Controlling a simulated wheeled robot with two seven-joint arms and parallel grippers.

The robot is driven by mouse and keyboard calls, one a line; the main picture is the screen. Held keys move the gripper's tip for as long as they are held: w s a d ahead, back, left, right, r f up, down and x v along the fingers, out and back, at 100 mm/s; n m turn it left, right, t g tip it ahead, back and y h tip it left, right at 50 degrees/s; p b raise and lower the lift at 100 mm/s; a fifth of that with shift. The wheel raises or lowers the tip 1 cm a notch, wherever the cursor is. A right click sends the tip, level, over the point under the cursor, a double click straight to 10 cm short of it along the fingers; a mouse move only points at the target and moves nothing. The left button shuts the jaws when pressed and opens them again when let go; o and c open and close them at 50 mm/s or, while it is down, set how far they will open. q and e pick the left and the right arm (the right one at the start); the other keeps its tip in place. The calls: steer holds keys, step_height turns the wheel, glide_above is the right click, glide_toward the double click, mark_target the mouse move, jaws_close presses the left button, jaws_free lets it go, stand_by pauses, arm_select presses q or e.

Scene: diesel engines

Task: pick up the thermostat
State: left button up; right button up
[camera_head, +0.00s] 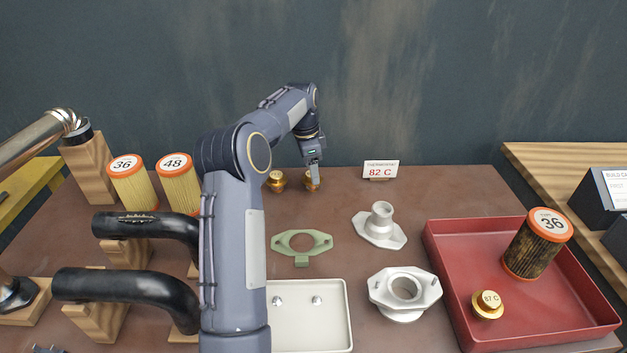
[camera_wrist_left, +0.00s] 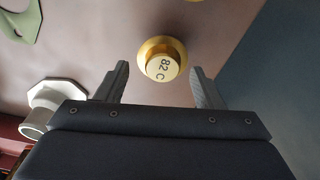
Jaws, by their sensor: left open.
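A small brass thermostat marked 82 C (camera_wrist_left: 162,60) stands on the table between and just beyond the fingertips of my left gripper (camera_wrist_left: 159,82) in the left wrist view. The gripper is open, with one finger to each side of it. In the head view my left gripper (camera_head: 314,172) is over this thermostat (camera_head: 312,185) and partly hides it. A second brass thermostat (camera_head: 276,181) stands just left of it. A third one, marked 87 C (camera_head: 487,303), sits in the red tray (camera_head: 433,262). My right gripper is not in view.
A white sign reading 82 C (camera_head: 380,170) stands right of the gripper. A green gasket (camera_head: 281,243), a grey housing (camera_head: 380,226) and a second housing (camera_head: 404,292) lie nearer. A white tray (camera_head: 335,343) is in front. Black hoses (camera_head: 120,285) and filters stand left.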

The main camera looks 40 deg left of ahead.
arm_select(q)
steer(key=f, duration=0.3)
steer(key=shift+w+f, duration=0.2)
steer(key=c, duration=0.6)
steer(key=shift+r, duration=0.1)
steer(key=shift+c, duration=0.2)
